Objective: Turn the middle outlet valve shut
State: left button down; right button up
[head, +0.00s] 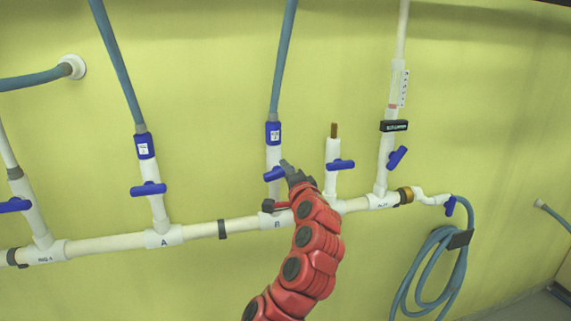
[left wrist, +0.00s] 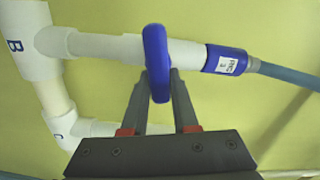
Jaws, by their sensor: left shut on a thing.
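The middle outlet valve has a blue handle (head: 274,174) on the white vertical pipe marked B, below a blue hose connector (head: 273,133). In the left wrist view the handle (left wrist: 155,50) lies crosswise to its pipe (left wrist: 105,47). My left gripper (head: 285,166) reaches the handle from the lower right. In the left wrist view its two fingers (left wrist: 158,84) are on either side of the handle, shut on it. The fingers hide part of the handle in the head view. My right gripper is not in view.
A white horizontal pipe (head: 105,244) runs along the yellow-green wall. Other blue valve handles are on outlet A (head: 148,189), the capped stub to the right (head: 341,164) and the far right pipe (head: 397,157). A coiled hose (head: 428,262) hangs at the right.

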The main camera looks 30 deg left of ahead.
pick_arm(q)
jog(key=shift+f+m+p, duration=0.15)
jog(key=shift+m+p, duration=0.55)
jog(key=shift+m, duration=0.5)
jog(key=shift+f, duration=0.1)
jog(key=c, duration=0.7)
grip_release()
jog(key=shift+d, duration=0.1)
jog(key=shift+s+d, duration=0.2)
jog(key=shift+b+v, duration=2.6)
jog(key=shift+v, duration=5.75)
